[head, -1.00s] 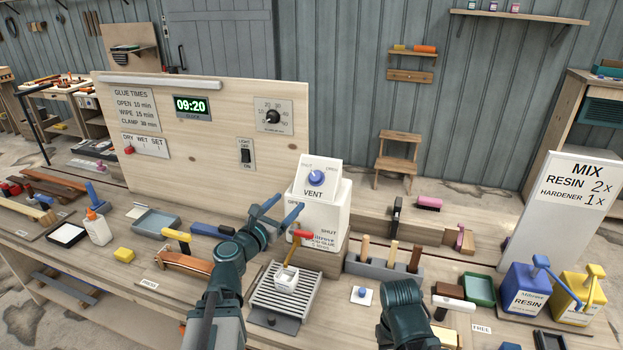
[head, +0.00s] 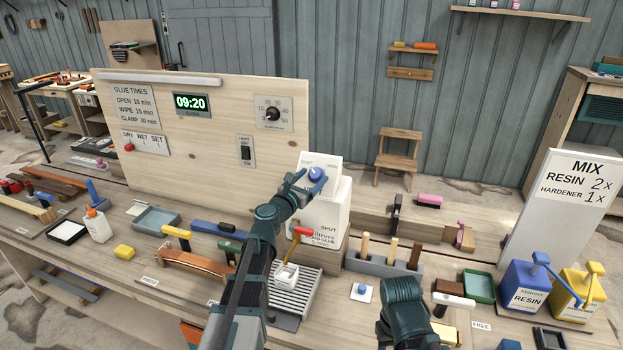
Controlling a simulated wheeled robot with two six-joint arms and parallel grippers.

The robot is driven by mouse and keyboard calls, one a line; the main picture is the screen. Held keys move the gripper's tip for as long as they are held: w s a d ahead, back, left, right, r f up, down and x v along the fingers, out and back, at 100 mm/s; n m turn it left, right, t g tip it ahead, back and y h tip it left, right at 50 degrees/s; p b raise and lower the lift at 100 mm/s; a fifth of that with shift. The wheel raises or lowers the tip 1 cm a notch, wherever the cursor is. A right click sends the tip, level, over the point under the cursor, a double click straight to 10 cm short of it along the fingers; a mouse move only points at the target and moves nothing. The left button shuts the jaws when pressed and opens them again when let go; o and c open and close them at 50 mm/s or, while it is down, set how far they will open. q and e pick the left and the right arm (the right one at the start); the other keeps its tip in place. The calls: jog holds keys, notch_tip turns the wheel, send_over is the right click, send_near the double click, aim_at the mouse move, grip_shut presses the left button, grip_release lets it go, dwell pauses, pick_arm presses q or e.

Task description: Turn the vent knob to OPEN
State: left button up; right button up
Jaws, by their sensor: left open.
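The vent knob (head: 316,174) is a round blue knob on a white, tilted VENT panel (head: 331,163) at the top of a white glue container (head: 328,218). My left gripper (head: 303,184) is open, with its blue fingers at the knob's left and lower side. I cannot tell whether they touch the knob. The fingers and wrist cover part of the panel, including the VENT word and some lower lettering. The knob's pointer direction is too small to read. My right arm shows at the lower middle, but its gripper is not in view.
A red-handled tool stands in a small white cup (head: 286,275) on a grey ribbed tray (head: 305,287) below the container. A tool rack (head: 379,267) is to the right. The wooden board (head: 210,150) with clock and dial stands behind my left arm.

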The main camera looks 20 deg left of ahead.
pick_arm(q)
jog(key=shift+w, duration=0.1)
jog(key=shift+c, duration=0.3)
grip_shut()
